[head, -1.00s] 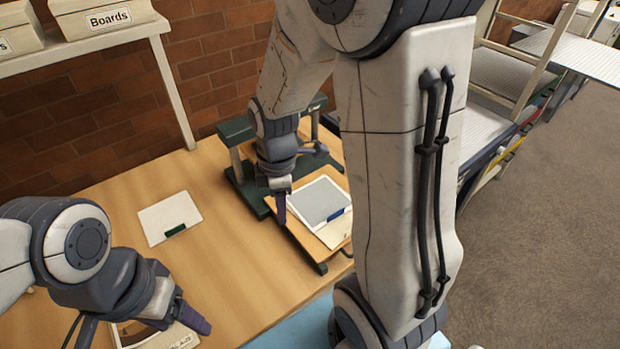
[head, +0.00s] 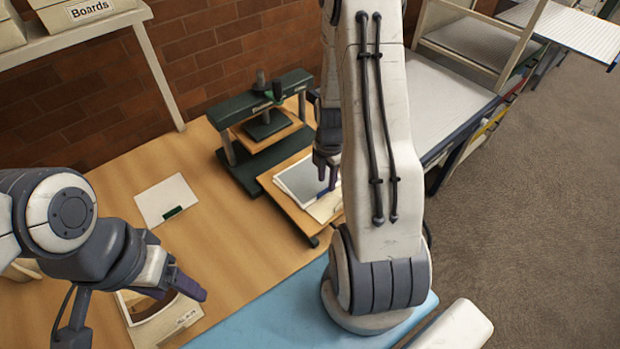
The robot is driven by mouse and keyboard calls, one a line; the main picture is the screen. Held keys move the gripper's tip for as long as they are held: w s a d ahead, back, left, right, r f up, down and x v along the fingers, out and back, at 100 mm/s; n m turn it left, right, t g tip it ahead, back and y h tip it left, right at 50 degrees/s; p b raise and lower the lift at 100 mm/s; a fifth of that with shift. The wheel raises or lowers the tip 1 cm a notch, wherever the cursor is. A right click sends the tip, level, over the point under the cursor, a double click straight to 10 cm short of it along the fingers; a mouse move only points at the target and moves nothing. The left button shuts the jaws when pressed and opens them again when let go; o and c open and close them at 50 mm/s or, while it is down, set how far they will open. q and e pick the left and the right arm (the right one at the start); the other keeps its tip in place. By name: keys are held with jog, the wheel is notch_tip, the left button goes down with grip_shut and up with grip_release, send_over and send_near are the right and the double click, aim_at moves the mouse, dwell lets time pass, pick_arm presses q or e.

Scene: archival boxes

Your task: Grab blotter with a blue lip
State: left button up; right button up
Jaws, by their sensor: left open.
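The blotter with a blue lip (head: 296,180) is a grey sheet lying on a pale sheet on the wooden board in front of the green press. Its blue lip is at its right front edge and is partly covered by my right gripper (head: 326,177). My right gripper points down right at that lip; whether it touches or grips it I cannot tell. My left gripper (head: 190,286) is open and empty, above the front left of the table, near a box with a label (head: 165,322).
A white sheet with a green lip (head: 166,200) lies on the table (head: 225,225), left of the green press (head: 240,141). A blue mat (head: 285,312) is at the front. A shelf with boxes (head: 85,12) stands back left. The table between is clear.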

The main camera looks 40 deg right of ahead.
aim_at(325, 187)
jog(key=shift+w+f+p, duration=0.2)
jog(key=shift+f+p, duration=0.35)
jog(key=shift+f, duration=1.7)
grip_shut()
